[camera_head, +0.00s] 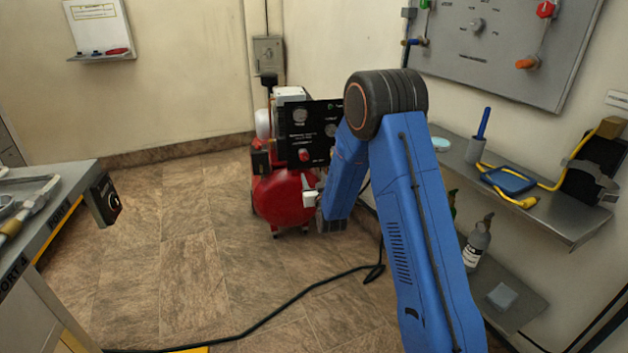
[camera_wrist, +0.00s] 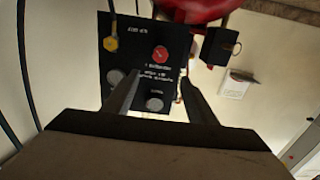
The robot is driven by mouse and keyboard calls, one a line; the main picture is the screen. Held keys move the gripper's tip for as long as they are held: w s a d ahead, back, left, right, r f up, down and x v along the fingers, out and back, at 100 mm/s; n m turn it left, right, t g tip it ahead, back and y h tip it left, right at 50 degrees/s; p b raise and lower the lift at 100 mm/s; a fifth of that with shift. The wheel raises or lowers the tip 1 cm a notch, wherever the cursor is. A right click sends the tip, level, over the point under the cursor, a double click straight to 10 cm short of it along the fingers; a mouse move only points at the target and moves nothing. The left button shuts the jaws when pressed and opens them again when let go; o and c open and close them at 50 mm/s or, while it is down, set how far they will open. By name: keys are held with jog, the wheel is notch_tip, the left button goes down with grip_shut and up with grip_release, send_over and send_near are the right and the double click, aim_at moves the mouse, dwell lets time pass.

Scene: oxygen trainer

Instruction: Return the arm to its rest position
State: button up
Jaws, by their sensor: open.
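My arm is blue with a dark, ribbed joint and shows in the head view, bent over and reaching down in front of the red compressor (camera_head: 283,198). My gripper (camera_wrist: 162,72) shows in the wrist view with its two dark fingers apart and nothing between them. Beyond the fingers is the compressor's black panel (camera_head: 318,121), which also fills the middle of the wrist view (camera_wrist: 127,38). It bears a red knob (camera_wrist: 160,54) and round gauges. In the head view the fingers cannot be made out clearly.
A workbench (camera_head: 62,190) stands at left. A wall panel (camera_head: 480,50) is above. A black hose (camera_head: 290,303) crosses the floor. Open floor (camera_head: 180,240) lies left of the compressor.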

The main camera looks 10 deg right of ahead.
jog(key=s+d+r+g, duration=0.2)
jog(key=s+r+g, duration=0.1)
jog(key=s+r, duration=0.6)
jog(key=s+d+r+g, duration=0.1)
jog(key=s+r+g, duration=0.35)
jog(key=s, duration=0.75)
jog(key=s+d+r+g, duration=0.1)
jog(key=s+d+g, duration=0.1)
jog(key=s, duration=1.7)
jog(key=s+d+r+g, duration=0.1)
jog(key=s+d+g, duration=0.1)
jog(key=s, duration=1.8)
jog(key=shift+s+g, duration=0.2)
jog(key=shift+g, duration=0.65)
jog(key=shift+r, duration=0.1)
